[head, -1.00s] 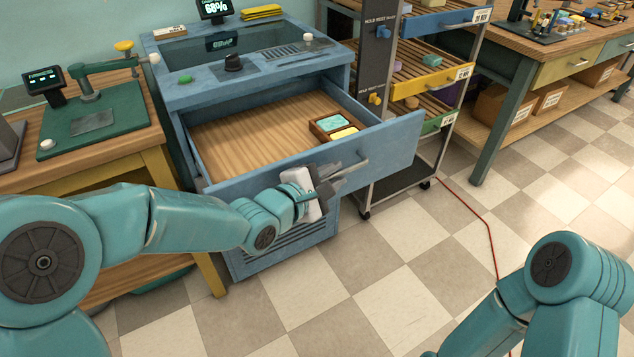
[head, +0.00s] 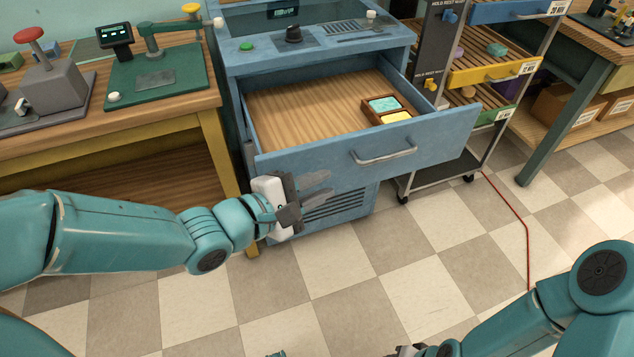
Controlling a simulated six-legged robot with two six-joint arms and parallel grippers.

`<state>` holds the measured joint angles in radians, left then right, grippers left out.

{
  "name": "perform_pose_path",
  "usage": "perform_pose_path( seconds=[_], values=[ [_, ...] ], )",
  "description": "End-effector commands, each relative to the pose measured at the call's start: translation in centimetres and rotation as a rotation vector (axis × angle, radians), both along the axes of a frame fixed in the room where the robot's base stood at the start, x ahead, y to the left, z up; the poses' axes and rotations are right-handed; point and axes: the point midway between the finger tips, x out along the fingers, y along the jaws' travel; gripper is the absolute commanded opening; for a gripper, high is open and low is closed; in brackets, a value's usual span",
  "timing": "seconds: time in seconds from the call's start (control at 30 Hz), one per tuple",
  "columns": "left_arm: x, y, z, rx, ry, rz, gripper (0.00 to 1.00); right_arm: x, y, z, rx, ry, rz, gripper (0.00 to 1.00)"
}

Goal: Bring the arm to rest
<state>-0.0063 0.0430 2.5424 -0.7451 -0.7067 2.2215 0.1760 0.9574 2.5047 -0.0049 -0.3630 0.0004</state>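My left arm reaches in from the left. Its gripper (head: 318,189) has two grey fingers spread apart with nothing between them. It hangs in front of the blue cabinet, below and left of the metal drawer handle (head: 385,155), apart from it. The blue drawer (head: 450,125) is pulled out and holds a small wooden tray (head: 372,113) with a green and a yellow block in its compartments. My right arm is at the lower right. Only a bit of its gripper (head: 405,351) shows at the bottom edge, and its fingers are not clear.
A wooden bench (head: 120,146) with a green press (head: 157,78) and a grey device with a red knob (head: 55,88) stands at the left. A shelf rack (head: 492,73) with coloured trays is right of the drawer. A red cable (head: 526,225) crosses the open checkered floor.

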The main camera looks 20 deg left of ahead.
Motion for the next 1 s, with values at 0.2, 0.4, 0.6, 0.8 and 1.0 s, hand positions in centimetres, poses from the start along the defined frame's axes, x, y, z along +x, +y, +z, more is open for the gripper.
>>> perform_pose_path(
  seconds=[0.2, 0.4, 0.6, 0.8, 1.0],
  values=[
    [0.0, 0.0, 0.0, 0.0, 0.0, 0.0, 0.23, 0.0, 0.0, 0.0, 0.0, 0.0, 0.0, 0.43],
    [0.2, 0.2, -0.8, -0.001, 0.02, 0.006, 0.23, 0.0, 0.0, 0.0, 0.0, 0.0, 0.0, 0.43],
    [0.0, -0.5, -11.5, -0.023, 0.307, 0.014, 0.23, 0.0, 0.0, 0.0, 0.0, 0.0, 0.0, 0.43],
    [-5.5, -0.2, -27.3, 0.276, 0.594, -0.073, 0.23, 0.0, 0.0, 0.0, 0.0, 0.0, 0.0, 0.43],
    [-12.6, 0.0, -35.2, 0.666, 0.612, -0.445, 0.23, 0.0, 0.0, 0.0, 0.0, 0.0, 0.0, 0.43]
  ],
)
